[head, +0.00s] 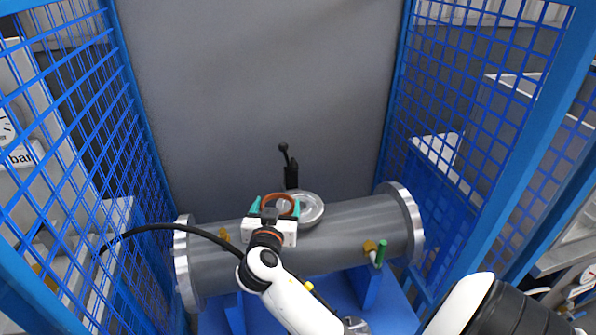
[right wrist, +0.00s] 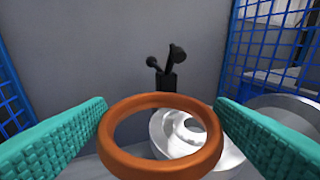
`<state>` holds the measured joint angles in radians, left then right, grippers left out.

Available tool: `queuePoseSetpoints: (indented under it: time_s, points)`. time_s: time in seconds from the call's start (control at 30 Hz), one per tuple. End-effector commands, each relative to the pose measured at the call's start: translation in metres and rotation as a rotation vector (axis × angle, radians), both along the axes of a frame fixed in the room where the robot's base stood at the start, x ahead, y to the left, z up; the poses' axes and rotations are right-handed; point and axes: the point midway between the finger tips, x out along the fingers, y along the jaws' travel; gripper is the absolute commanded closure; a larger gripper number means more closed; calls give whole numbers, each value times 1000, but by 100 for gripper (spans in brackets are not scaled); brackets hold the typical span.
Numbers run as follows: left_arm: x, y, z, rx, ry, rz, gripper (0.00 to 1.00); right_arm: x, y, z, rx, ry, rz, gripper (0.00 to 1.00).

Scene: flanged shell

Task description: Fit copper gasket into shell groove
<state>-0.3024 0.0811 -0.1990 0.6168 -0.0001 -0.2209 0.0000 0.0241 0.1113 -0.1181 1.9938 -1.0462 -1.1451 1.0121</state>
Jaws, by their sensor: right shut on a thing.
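The copper gasket (head: 279,195) is an orange-brown ring held between the teal fingers of my right gripper (head: 276,206). In the right wrist view the gasket (right wrist: 160,168) lies between the two finger pads, which press on its outer sides. The shell (head: 340,228) is a grey horizontal cylinder with a flange at each end. Its round, pale port (head: 316,213) is on top, behind and right of the gasket. In the right wrist view the port (right wrist: 229,155) is partly hidden by the ring, and its groove is not clear. The gasket appears above and apart from it. My left gripper is not in view.
A black lever (head: 291,172) stands behind the port. Blue mesh panels (head: 75,100) flank both sides, with a grey wall (head: 260,90) at the back. A green-handled valve (head: 380,254) sits on the shell's right front. A blue stand (head: 371,287) carries the shell.

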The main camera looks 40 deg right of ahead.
Motion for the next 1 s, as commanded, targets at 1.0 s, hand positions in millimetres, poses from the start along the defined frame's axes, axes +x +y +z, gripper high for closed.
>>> queuePoseSetpoints:
  time_s: [1.0]
  points:
    - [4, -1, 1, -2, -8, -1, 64, 3, -69, 32, -1, -1, -243, 53]
